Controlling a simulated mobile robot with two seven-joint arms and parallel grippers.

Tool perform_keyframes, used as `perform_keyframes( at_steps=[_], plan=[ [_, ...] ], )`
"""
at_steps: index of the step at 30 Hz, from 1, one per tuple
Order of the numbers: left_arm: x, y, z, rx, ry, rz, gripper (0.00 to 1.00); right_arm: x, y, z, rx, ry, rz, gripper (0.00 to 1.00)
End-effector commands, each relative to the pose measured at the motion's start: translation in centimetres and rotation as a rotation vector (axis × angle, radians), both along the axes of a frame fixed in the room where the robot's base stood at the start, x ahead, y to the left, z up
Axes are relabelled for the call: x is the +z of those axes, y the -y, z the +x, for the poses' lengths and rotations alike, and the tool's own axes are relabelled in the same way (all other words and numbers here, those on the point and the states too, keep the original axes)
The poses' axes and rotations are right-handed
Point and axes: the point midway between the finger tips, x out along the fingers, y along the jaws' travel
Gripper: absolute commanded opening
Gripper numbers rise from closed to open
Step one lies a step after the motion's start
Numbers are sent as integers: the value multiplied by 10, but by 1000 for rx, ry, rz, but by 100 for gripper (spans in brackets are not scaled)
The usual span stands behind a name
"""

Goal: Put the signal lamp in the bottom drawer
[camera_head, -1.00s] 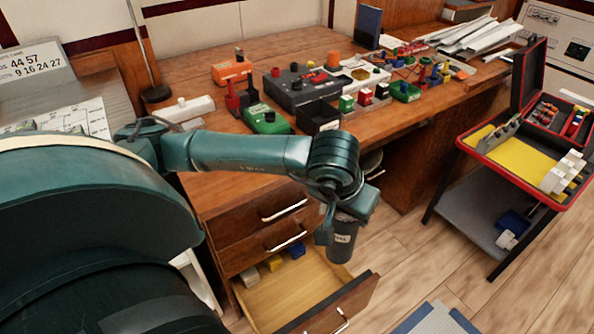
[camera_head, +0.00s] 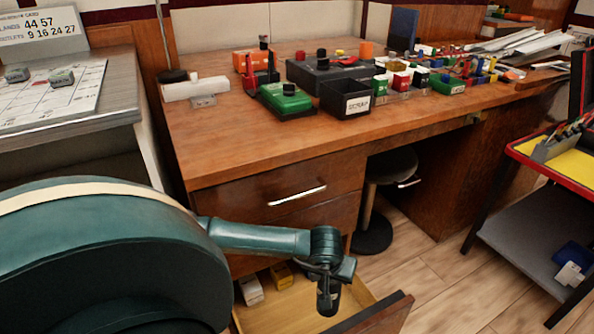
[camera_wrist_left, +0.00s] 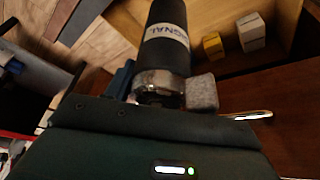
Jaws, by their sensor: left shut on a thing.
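The signal lamp (camera_wrist_left: 166,35) is a dark cylinder with a white band reading "SIGNAL" in the left wrist view. My left gripper (camera_wrist_left: 162,88) is shut on its metal end. In the head view my left gripper (camera_head: 328,272) points down, with the lamp (camera_head: 328,298) small and dark beneath it. The bottom drawer (camera_head: 372,312) is pulled open, and the lamp hangs over its inside. I cannot tell how far the lamp is above the drawer floor. The drawer interior also shows in the left wrist view (camera_wrist_left: 240,72). My right gripper is out of view.
In the drawer's rear are a white box (camera_head: 250,290) and a yellow box (camera_head: 282,276). The closed upper drawer (camera_head: 290,190) has a protruding handle. A stool (camera_head: 385,185) stands right of the drawers. The desk top (camera_head: 225,140) holds several devices. The drawer's front middle looks clear.

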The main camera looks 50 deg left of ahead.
Motion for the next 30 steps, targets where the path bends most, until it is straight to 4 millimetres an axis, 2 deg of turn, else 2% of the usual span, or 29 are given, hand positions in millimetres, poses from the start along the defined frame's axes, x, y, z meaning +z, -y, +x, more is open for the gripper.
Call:
perform_keyframes(
  at_steps=[1, 6, 14, 19, 26, 30],
  plan=[
    [-29, -8, -2, 15, 0, 5, 0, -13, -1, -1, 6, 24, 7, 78],
    [-70, -25, -8, 44, 0, 15, 0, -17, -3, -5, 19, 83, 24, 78],
    [-102, -35, -13, 61, -2, 22, 0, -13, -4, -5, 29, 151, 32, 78],
    [-134, -35, -13, 61, -3, 21, 0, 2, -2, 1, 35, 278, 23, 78],
    [-156, -35, -13, 61, -2, 22, 0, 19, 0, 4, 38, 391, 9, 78],
    [-177, -35, -13, 61, -2, 22, 0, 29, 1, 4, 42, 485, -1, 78]
  ],
)
